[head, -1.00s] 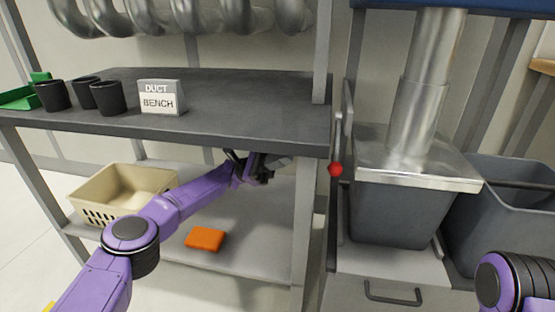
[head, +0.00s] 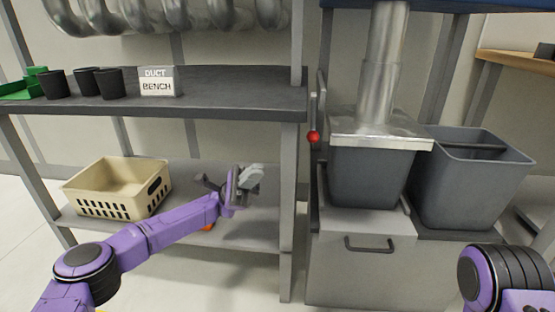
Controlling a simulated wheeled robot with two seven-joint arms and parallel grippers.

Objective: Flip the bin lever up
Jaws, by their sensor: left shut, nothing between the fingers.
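The bin lever is a thin grey bar with a red ball knob (head: 313,137) at its lower end, on the bench post beside the bin. The bar runs upward from the knob, so the knob hangs low. The grey bin (head: 370,178) stands right of it under a metal lid with a duct (head: 380,95). My left gripper (head: 256,178) is shut and empty, left of and below the knob and apart from it, in front of the lower shelf. My right arm shows at the lower right; its gripper is out of view.
The bench top (head: 215,98) overhangs the lower shelf (head: 185,207), and its post (head: 288,190) stands between my left gripper and the bin. A cream basket (head: 112,195) sits on the shelf. An open grey bin (head: 470,185) stands at the right.

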